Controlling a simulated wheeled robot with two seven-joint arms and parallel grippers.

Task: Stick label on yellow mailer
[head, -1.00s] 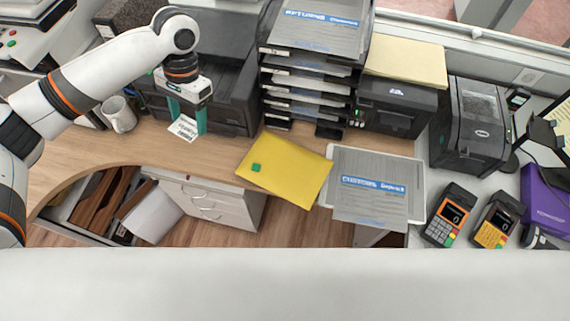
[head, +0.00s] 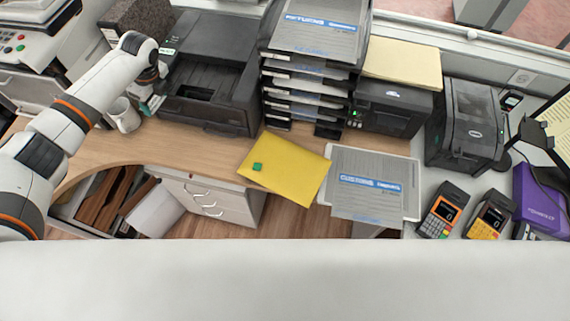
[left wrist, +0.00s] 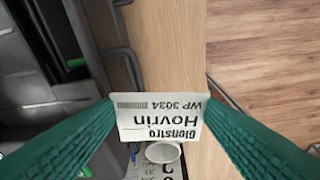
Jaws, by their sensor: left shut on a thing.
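The yellow mailer (head: 292,172) lies at the front edge of the wooden counter, with a small green patch (head: 257,167) near its left corner. My left gripper (head: 153,104) is at the left of the counter, beside the black printer and well away from the mailer. In the left wrist view its green fingers are shut on a white label (left wrist: 160,118) printed "Hovrin" and "WP 3034". The label is hard to make out in the head view. My right gripper is not in view.
A white mug (head: 125,116) stands close to my left gripper, also visible in the left wrist view (left wrist: 162,152). A black printer (head: 207,85) and a tray stack (head: 305,85) stand behind. A clear-cornered customs tray (head: 413,205) is right of the mailer. Bare counter (head: 190,150) lies between.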

